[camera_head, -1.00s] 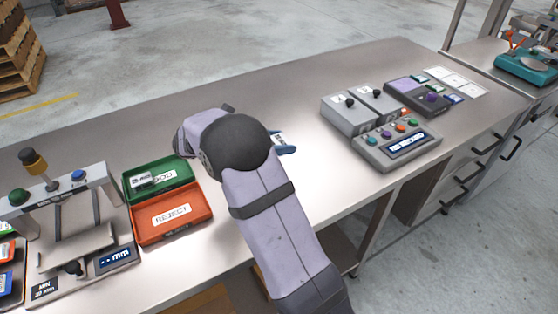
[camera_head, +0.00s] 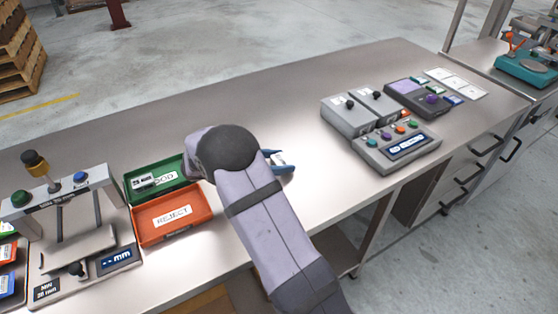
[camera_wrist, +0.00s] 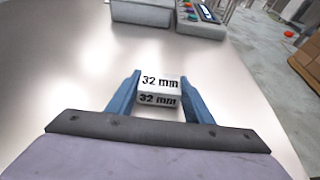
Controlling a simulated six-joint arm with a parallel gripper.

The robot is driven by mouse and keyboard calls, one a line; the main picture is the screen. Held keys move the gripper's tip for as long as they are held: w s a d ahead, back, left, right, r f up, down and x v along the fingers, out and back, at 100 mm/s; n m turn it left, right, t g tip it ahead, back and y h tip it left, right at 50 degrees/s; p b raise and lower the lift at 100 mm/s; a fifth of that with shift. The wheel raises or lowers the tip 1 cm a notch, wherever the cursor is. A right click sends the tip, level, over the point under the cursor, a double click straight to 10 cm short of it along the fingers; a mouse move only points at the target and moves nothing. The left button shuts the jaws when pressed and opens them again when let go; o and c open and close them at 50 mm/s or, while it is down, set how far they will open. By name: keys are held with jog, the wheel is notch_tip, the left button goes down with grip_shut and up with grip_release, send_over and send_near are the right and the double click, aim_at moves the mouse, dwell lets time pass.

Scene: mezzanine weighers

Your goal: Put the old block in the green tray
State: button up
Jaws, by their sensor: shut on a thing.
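My gripper (camera_wrist: 158,98) is shut on a pale block (camera_wrist: 160,83) marked "32 mm" in the wrist view. In the head view my gripper's blue fingers (camera_head: 278,162) show just right of my wrist, with a small light part of the block between them, above the bench. The green tray (camera_head: 137,193) is to the left of my arm, and my wrist covers its right edge. I cannot tell which block is the old one.
An orange tray (camera_head: 145,236) labelled "REJECT" adjoins the green tray in front. A gauge stand (camera_head: 75,240) with an "mm" display is at left. Grey boxes (camera_head: 350,117) and a button console (camera_head: 396,150) are at right. The middle back of the bench is clear.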

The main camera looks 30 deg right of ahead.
jog(key=o, duration=1.2)
jog(key=shift+f, duration=0.1)
jog(key=shift+a+r, duration=0.1)
jog(key=shift+r, duration=0.1)
jog(key=b+v, duration=0.2)
jog(key=v, duration=0.9)
jog(key=shift+a, duration=0.35)
jog(key=shift+r, duration=0.1)
jog(key=c, duration=0.3)
